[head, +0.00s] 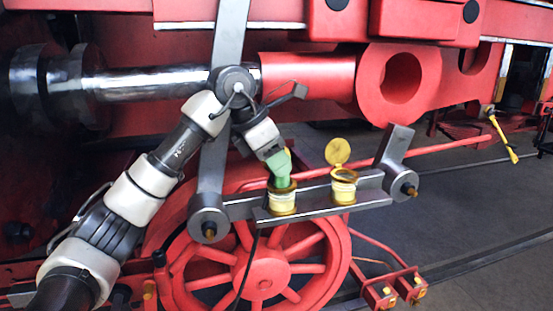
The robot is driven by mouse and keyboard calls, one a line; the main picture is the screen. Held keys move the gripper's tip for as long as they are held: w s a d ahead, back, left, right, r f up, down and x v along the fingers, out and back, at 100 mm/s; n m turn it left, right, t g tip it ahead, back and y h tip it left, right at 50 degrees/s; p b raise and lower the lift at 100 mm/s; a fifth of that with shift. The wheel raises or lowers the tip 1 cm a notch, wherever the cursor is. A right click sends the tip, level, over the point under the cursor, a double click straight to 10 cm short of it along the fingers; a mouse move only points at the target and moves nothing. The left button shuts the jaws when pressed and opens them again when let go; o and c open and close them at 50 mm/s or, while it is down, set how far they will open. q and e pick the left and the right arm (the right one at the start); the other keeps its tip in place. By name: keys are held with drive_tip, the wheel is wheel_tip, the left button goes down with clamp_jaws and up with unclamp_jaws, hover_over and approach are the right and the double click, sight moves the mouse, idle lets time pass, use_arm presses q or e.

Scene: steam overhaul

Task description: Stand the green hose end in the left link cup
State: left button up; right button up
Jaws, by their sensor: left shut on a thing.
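The green hose end (280,168) is in the jaws of my left gripper (273,153), which is shut on it. It points down, slightly tilted, with its lower tip at the mouth of the left link cup (283,203). I cannot tell whether the tip is inside the cup or just over its rim. The left cup is pale yellow with a brass-coloured rim and sits on the grey link bar (313,204). The gripper and hose end cover the space behind this cup. My right gripper is not in view.
A similar right cup (343,190) stands on the bar with its yellow lid (337,151) raised. A grey upright lever (394,145) rises at the bar's right end. Red spoked wheel (265,284) and steel rod (155,80) lie close by. Open floor is at right.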

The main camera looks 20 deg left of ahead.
use_arm(q)
drive_tip(key=shift+f, duration=0.1)
idle(0.3)
drive_tip(key=o, duration=1.1)
drive_tip(key=shift+s, duration=0.1)
drive_tip(key=b+v, duration=0.2)
drive_tip(key=v, duration=0.8)
drive_tip(key=shift+a+r, duration=0.2)
drive_tip(key=shift+r, duration=0.15)
drive_tip(key=shift+s, duration=0.1)
